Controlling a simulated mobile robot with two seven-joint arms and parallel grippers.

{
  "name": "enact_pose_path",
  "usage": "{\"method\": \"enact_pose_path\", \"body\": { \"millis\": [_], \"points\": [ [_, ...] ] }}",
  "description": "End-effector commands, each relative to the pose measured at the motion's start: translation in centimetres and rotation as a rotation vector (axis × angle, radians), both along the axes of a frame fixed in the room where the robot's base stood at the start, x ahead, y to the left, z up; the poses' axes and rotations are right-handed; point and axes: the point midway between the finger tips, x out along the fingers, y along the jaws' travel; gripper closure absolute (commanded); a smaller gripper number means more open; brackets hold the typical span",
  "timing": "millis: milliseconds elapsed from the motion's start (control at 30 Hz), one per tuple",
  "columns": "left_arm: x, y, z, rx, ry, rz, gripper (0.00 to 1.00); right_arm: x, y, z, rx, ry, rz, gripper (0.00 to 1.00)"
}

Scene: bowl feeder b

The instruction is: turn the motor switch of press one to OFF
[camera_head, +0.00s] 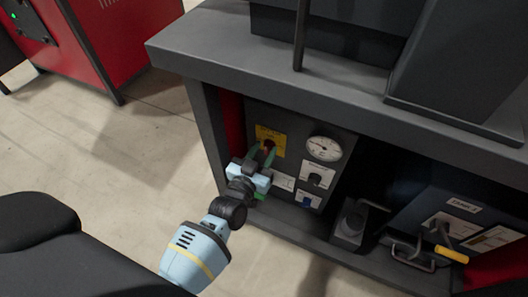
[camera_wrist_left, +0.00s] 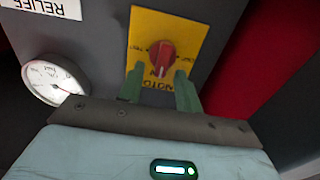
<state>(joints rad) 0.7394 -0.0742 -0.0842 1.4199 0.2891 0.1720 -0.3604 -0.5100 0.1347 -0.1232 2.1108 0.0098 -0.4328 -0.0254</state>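The motor switch is a red rotary knob (camera_wrist_left: 161,56) on a yellow plate (camera_wrist_left: 190,35), upside down in the left wrist view. In the head view the knob (camera_head: 268,145) is small and partly behind my fingers. Which label it points to is too small to tell. My left gripper (camera_head: 264,151) is in front of the panel. Its two green fingers stand apart just before the knob, one towards each side; the gap shows in the left wrist view (camera_wrist_left: 159,80). Contact with the knob cannot be made out. My right gripper is out of view.
A round gauge (camera_head: 323,148) sits right of the switch, with a white-labelled control (camera_head: 317,177) and a blue one (camera_head: 308,201) below. The dark bench top (camera_head: 330,88) overhangs the panel. A yellow-gripped handle (camera_head: 451,254) sticks out at lower right. Floor is open at left.

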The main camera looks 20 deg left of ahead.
Motion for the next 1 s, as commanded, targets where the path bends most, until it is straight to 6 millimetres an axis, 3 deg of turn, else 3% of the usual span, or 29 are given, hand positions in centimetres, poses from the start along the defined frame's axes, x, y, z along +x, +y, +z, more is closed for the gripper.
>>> {"method": "enact_pose_path", "body": {
  "millis": [300,600,1000],
  "points": [
    [0.32,0.00,0.03,0.000,0.001,0.000,0.65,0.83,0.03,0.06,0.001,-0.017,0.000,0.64],
    [0.30,0.00,0.02,0.000,0.001,0.000,1.00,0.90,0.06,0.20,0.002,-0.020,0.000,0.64],
    [0.30,0.12,0.06,-0.054,0.002,0.000,1.00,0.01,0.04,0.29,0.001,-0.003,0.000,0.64]
  ]
}}
